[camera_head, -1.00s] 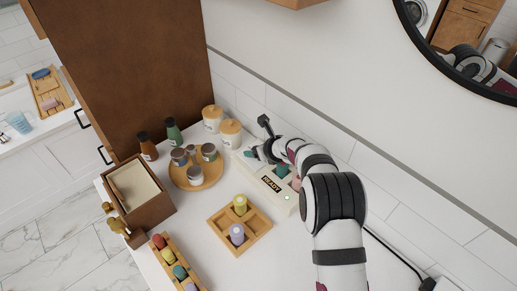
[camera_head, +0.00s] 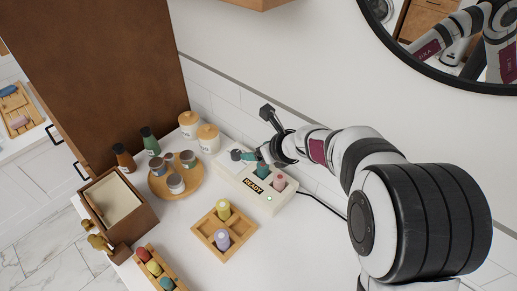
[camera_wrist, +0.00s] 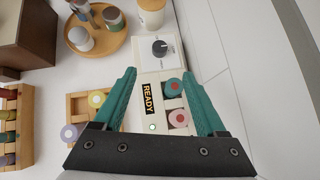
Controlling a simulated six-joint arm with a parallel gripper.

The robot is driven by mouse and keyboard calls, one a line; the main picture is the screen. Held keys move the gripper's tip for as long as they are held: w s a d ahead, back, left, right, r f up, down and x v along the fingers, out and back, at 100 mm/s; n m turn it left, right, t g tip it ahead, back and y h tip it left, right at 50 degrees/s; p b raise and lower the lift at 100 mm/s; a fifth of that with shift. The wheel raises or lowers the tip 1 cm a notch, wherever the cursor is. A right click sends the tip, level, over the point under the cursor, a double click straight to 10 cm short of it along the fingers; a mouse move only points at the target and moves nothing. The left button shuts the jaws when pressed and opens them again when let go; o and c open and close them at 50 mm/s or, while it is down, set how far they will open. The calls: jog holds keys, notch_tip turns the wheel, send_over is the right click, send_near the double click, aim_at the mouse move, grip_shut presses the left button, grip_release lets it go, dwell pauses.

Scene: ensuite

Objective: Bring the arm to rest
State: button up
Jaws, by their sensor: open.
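My gripper (camera_head: 256,158) is open and empty, its teal fingers above the white device on the counter. In the wrist view my gripper (camera_wrist: 158,74) shows its two fingers spread wide, with the device (camera_wrist: 148,62) below and between them. The device (camera_head: 231,170) has a READY label, a lit green light, a dark knob (camera_wrist: 160,47), and a teal-topped piece (camera_wrist: 174,88) and a pink-topped piece (camera_wrist: 179,118) at one end. My arm reaches in from the right of the head view.
A wooden tray (camera_head: 207,231) holds a yellow and a lilac piece. A round tray (camera_head: 160,188) carries small jars. Two lidded canisters (camera_head: 208,138), bottles, a brown box (camera_head: 137,218) and a rack of coloured pieces (camera_head: 148,255) stand nearby. A wall and mirror rise behind.

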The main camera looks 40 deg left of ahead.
dwell(0.3)
jog(key=w+d+m+t+h, duration=0.25)
jog(key=w+d+m, duration=0.35)
jog(key=d+m, duration=0.45)
jog(key=s+d+m+t+h, duration=0.25)
jog(key=d+m+h, duration=0.35)
jog(key=d+m, duration=1.65)
jog(key=s+d+r+m+g+h, duration=0.25)
jog(key=s+d+m+g, duration=0.25)
jog(key=s+d+m, duration=0.7)
jog(key=s+a+r+m+g+y, duration=0.2)
jog(key=s+a+m+y, duration=0.2)
jog(key=s+m, duration=0.8)
jog(key=shift+s+a+r, duration=0.2)
jog(key=shift+s+a, duration=0.05)
jog(key=shift+a, duration=0.2)
